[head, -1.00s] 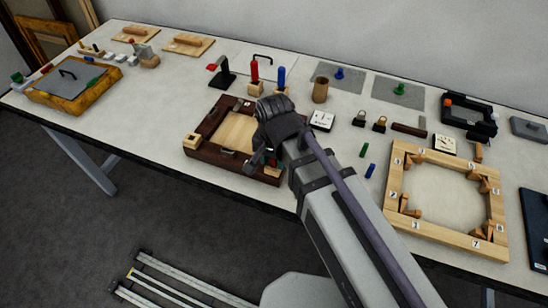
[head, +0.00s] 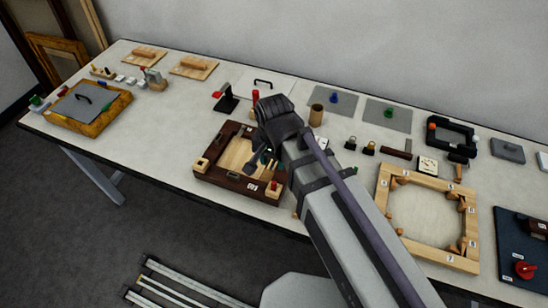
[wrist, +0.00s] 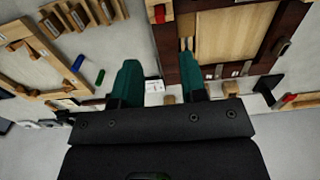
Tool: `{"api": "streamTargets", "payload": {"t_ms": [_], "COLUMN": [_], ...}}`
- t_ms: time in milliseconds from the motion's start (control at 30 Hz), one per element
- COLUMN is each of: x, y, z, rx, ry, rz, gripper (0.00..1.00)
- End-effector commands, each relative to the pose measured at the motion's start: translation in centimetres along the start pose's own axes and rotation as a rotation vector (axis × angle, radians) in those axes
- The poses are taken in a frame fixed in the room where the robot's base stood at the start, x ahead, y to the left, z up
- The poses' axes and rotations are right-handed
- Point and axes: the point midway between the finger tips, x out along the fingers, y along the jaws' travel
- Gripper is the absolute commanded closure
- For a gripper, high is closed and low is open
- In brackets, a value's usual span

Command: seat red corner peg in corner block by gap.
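The dark wooden frame (head: 212,178) lies near the table's front edge with a pale panel inside. At its front right corner is a pale corner block (head: 271,194) with a small red peg (head: 274,184) upright in it; its exact depth is too small to tell. My gripper (head: 264,157) is above the frame's right part, behind and apart from the peg. In the wrist view, its two teal fingers (wrist: 158,82) are spread with nothing between them. A pale block (wrist: 159,11) shows at the top. My arm hides the frame's far right corner.
Another pale block (head: 202,164) sits at the frame's left corner. A black stand (head: 229,99) and a red cylinder (head: 256,97) are behind. A numbered pale wooden frame (head: 385,189) lies to the right. Blue (wrist: 78,63) and green (wrist: 100,76) pegs lie between the frames.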

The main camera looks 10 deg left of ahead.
Motion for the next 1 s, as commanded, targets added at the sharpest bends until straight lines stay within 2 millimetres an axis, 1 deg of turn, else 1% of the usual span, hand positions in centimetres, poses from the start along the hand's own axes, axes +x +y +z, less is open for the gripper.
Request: {"api": "streamTargets", "payload": {"t_ms": [167, 233, 267, 367, 400, 467, 500, 600, 633, 700, 900, 967, 1000], "x": [0.2, 0.2, 0.2, 0.2, 0.2, 0.2, 0.2, 0.2, 0.2, 0.2, 0.2, 1.2, 2.4], "y": [0.1, 1.6, 2.8, 9.4, 12.6, 17.2, 19.9, 24.4, 25.2, 26.0, 25.9, 25.9, 25.9], "z": [-0.1, -0.9, -1.6, -4.4, -5.4, -6.4, -6.7, -7.0, -7.0, -7.0, -7.1, -7.1, -7.1], "rx": [0.000, -0.003, -0.007, -0.041, -0.060, -0.090, -0.111, -0.151, -0.159, -0.171, -0.176, -0.176, -0.176], "ry": [0.000, 0.000, 0.000, 0.000, 0.000, 0.000, 0.000, 0.000, -0.001, -0.001, -0.001, 0.000, 0.000], "rz": [0.000, 0.000, 0.000, 0.001, 0.001, 0.001, 0.001, 0.001, 0.001, 0.001, 0.001, 0.001, 0.001], "gripper": [0.61, 0.61, 0.61, 0.61, 0.61, 0.61, 0.61, 0.61, 0.61, 0.61, 0.61, 0.61, 0.61]}}
